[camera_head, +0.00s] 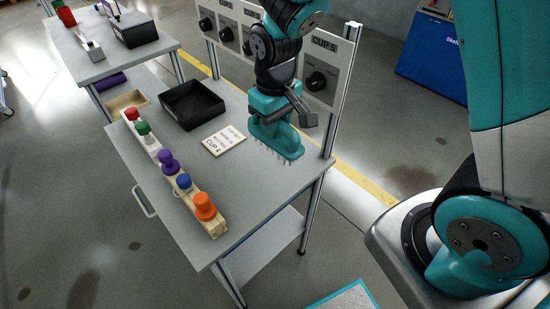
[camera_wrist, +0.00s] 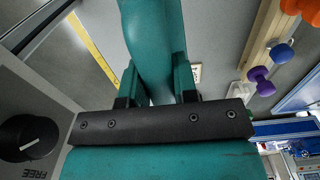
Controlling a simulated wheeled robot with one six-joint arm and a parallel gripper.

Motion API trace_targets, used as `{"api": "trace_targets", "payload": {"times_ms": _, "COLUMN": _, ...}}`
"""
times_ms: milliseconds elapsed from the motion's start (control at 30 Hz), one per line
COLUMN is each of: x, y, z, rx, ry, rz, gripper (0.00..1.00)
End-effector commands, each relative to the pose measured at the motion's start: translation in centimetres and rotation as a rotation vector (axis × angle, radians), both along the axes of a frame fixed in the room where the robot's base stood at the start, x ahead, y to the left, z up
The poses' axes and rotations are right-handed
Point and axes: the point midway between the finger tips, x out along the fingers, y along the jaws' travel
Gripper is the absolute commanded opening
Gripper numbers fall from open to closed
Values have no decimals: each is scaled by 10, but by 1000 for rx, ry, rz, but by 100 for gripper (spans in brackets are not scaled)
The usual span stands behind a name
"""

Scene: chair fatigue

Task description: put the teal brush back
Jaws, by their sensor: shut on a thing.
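The teal brush (camera_head: 277,142) is in my gripper, its bristles pointing down over the right part of the grey table (camera_head: 255,185). Whether the bristles touch the tabletop I cannot tell. My gripper (camera_head: 287,108) is shut on the brush's upper part. In the wrist view the teal brush (camera_wrist: 152,40) runs up between the two fingers of my gripper (camera_wrist: 158,85). Part of the brush is hidden behind the gripper.
A wooden rack (camera_head: 178,187) with several coloured-knob tools runs along the table's left edge. A black tray (camera_head: 192,104) and a "CUP 4" card (camera_head: 224,141) lie further in. A dial panel (camera_head: 325,75) stands behind. The table's front right is clear.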

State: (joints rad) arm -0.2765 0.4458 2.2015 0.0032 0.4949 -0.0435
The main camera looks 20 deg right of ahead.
Motion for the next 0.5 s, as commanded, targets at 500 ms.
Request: {"api": "trace_targets", "payload": {"times_ms": 500, "x": 0, "y": -2, "z": -81, "rx": -1, "ry": 2, "rz": -3, "gripper": 5}}
